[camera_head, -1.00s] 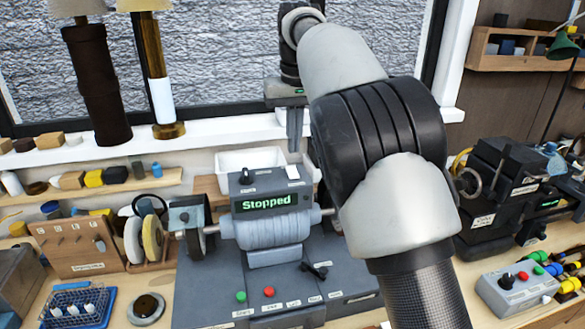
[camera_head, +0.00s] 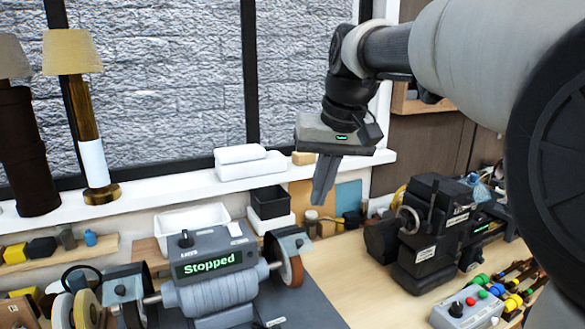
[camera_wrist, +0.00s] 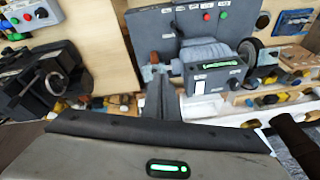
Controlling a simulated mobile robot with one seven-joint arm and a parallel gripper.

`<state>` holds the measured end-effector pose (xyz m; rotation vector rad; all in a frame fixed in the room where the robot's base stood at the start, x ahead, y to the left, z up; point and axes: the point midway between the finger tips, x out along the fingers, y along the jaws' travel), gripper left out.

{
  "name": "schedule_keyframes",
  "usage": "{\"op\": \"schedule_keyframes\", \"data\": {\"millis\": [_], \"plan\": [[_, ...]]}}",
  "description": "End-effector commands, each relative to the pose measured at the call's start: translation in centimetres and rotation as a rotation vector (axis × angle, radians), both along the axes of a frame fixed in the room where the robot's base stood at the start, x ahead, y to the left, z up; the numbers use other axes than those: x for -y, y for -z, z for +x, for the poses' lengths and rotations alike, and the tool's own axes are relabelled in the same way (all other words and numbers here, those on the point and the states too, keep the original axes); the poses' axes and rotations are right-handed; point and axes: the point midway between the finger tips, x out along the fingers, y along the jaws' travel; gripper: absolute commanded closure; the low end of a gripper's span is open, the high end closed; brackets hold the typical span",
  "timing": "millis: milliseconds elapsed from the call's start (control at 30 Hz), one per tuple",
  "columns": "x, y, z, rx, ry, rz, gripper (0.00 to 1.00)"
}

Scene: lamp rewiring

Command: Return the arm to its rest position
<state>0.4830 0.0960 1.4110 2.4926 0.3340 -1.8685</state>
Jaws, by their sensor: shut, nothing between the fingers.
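My gripper (camera_head: 324,180) hangs in the air in front of the window sill in the head view, to the right of and above the grey grinding machine (camera_head: 215,280). Its fingers are together, point downward and hold nothing. In the wrist view, the closed fingers (camera_wrist: 158,95) show in front of the bench, near the machine (camera_wrist: 210,65). The machine's display reads "Stopped". My arm reaches in from the right side of the head view.
Two lamps (camera_head: 92,150) stand on the sill at the left. White boxes (camera_head: 248,163) sit on the sill. A black machine (camera_head: 432,235) and a button box (camera_head: 468,310) stand at the right. Bare bench (camera_head: 345,275) lies between the machines.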

Motion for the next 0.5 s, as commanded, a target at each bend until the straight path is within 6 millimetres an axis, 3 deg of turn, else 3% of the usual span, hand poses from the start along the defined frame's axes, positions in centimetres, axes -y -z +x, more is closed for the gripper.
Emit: {"op": "schedule_keyframes", "data": {"millis": [33, 100, 300, 500], "plan": [[1.8, 0.0, -2.6, 0.021, 0.026, 0.009, 1.00], [3.7, 0.8, -5.8, 0.050, 0.057, 0.010, 1.00], [7.4, 5.0, -14.7, 0.136, 0.131, -0.029, 1.00], [9.2, 9.5, -20.0, 0.195, 0.177, -0.083, 1.00]]}}
